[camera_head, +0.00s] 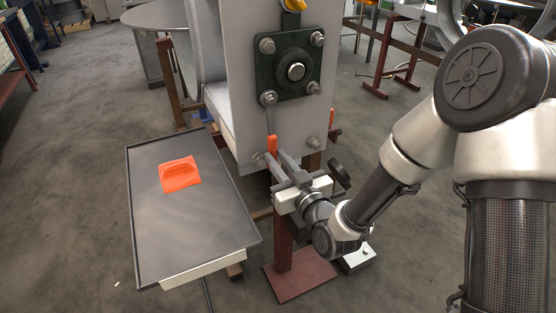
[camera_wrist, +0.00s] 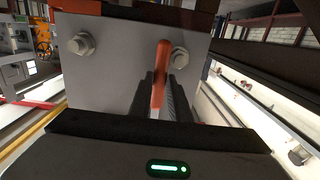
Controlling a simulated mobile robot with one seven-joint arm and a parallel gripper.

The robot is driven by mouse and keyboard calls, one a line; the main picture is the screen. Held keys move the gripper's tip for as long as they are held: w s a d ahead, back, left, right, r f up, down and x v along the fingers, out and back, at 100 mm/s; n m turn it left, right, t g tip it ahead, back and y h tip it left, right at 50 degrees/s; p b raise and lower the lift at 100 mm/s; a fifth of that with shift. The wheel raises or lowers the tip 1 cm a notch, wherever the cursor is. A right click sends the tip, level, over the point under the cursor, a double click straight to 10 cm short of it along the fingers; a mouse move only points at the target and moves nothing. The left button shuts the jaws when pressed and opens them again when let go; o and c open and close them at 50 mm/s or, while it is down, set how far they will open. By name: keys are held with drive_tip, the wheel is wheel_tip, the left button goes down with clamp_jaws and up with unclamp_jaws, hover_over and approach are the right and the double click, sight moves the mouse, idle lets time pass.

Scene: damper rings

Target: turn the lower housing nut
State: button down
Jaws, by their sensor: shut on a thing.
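A dark green square bearing housing (camera_head: 293,66) is fixed to an upright grey plate (camera_head: 237,105) with a nut at each corner. Its lower left nut (camera_head: 269,98) and lower right nut (camera_head: 313,88) are in the head view. My gripper (camera_head: 276,162) is below the housing, shut on the orange handle (camera_head: 272,145) of a tool, which stands about upright. A thin grey shank (camera_head: 268,121) runs from the handle up towards the lower left nut; whether it fits on the nut I cannot tell. The handle also shows between the fingers in the wrist view (camera_wrist: 160,72).
Two more nuts sit low on the plate; in the wrist view they flank the handle, left (camera_wrist: 82,44) and right (camera_wrist: 179,58). A grey tray (camera_head: 195,235) with an orange holder (camera_head: 180,174) stands at left. A red-brown post (camera_head: 285,250) stands below the plate.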

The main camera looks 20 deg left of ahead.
drive_tip(key=shift+d+r, duration=0.1)
drive_tip(key=shift+r, duration=0.05)
drive_tip(key=shift+s+d+g, duration=0.25)
drive_tip(key=shift+g, duration=0.05)
drive_tip(key=shift+s+d, duration=0.1)
drive_tip(key=shift+s+d, duration=0.35)
drive_tip(key=shift+d, duration=0.05)
idle(0.7)
drive_tip(key=shift+v, duration=1.5)
